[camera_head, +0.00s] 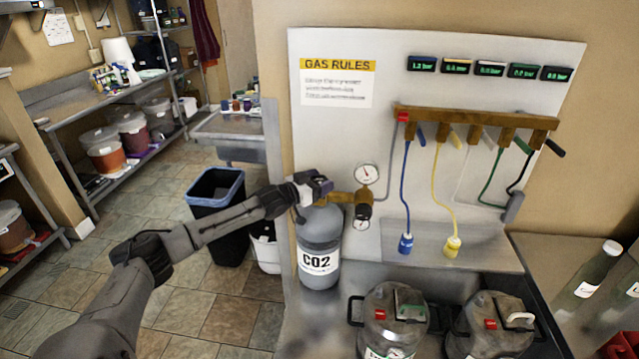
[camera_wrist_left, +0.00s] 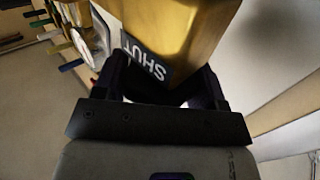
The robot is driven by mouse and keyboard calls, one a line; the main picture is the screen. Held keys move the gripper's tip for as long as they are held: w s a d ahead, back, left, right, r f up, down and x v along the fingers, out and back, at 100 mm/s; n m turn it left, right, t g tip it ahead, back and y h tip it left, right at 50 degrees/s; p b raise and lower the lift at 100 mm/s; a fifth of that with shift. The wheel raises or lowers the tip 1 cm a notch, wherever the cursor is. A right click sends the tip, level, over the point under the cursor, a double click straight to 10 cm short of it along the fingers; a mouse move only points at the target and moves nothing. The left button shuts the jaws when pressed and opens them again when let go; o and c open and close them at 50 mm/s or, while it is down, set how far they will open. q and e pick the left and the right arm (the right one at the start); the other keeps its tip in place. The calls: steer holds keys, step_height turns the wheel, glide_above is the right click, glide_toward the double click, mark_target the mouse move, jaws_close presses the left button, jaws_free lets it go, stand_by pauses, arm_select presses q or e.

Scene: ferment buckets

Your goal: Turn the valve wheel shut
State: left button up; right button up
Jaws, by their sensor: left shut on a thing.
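In the left wrist view the dark fingers (camera_wrist_left: 163,88) close in right below a brass block (camera_wrist_left: 185,30) with a dark SHUT label (camera_wrist_left: 145,60). The wheel's turn angle cannot be told. My right gripper is not in view.
A brass manifold (camera_head: 475,118) with coloured hoses hangs on the white board (camera_head: 340,125), under several green displays. Metal kegs (camera_head: 395,310) stand in front of the board. A lined bin (camera_head: 215,190) stands on the floor behind my left arm.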

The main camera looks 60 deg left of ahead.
arm_select(q)
steer(key=shift+a+r+m+h+p, duration=0.1)
steer(key=shift+m+h+p, duration=0.1)
steer(key=shift+m+h, duration=0.35)
steer(key=shift+a+r+m+h+p, duration=0.1)
steer(key=shift+m+h+p, duration=0.15)
steer(key=shift+h, duration=0.5)
steer(key=shift+d+f+m+h+p, duration=0.1)
steer(key=shift+m+h+p, duration=0.65)
steer(key=shift+h, duration=0.35)
steer(key=shift+f+m+h+p, duration=0.15)
steer(key=shift+m+h+p, duration=0.1)
steer(key=shift+h+p, duration=0.2)
steer(key=shift+g, duration=0.3)
steer(key=o, duration=0.9)
steer(key=shift+d, duration=0.1)
steer(key=shift+s, duration=0.1)
